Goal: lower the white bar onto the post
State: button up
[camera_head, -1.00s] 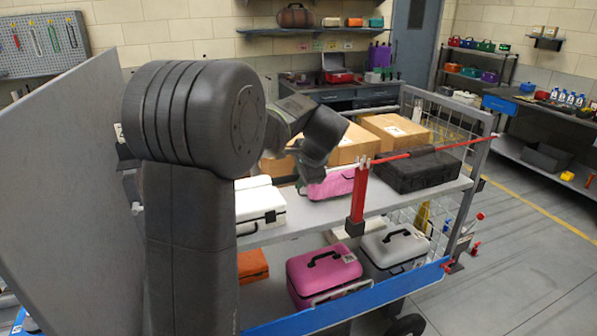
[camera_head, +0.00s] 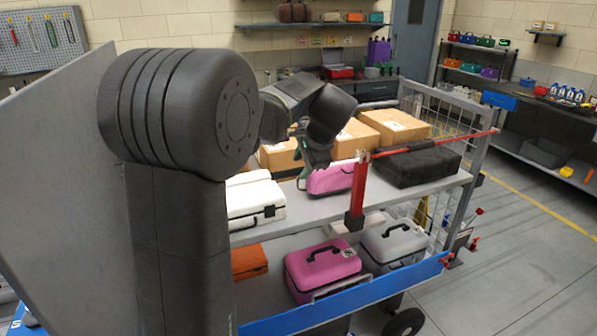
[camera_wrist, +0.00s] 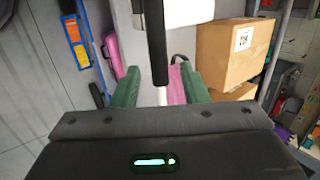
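The red post (camera_head: 357,195) stands on a black foot at the front of the cart's upper shelf. A thin white bar (camera_head: 341,162) reaches left from the post's top towards my gripper (camera_head: 304,172). It appears nearly level; I cannot tell whether it touches the post. In the wrist view, a black sleeve (camera_wrist: 157,45) with a white length (camera_wrist: 162,95) below it, likely this bar, runs between the green fingers of my gripper (camera_wrist: 159,72). The fingers stand apart, with a gap on each side. The bar's far left end is hidden in the head view.
A pink case (camera_head: 328,180) lies below my gripper, with a white case (camera_head: 256,203) to the left. Cardboard boxes (camera_head: 394,127) and a black case (camera_head: 418,166) stand behind.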

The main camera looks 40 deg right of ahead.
aim_at(299, 169)
jog(key=v, duration=0.9)
jog(key=shift+s+r+b, duration=0.25)
jog(key=shift+r+b, duration=0.05)
jog(key=shift+b, duration=0.05)
jog(key=shift+a, duration=0.1)
jog(key=p+x, duration=0.1)
jog(key=x, duration=1.2)
jog(key=shift+w+f, duration=0.25)
jog(key=shift+f, duration=0.05)
jog(key=shift+r, duration=0.35)
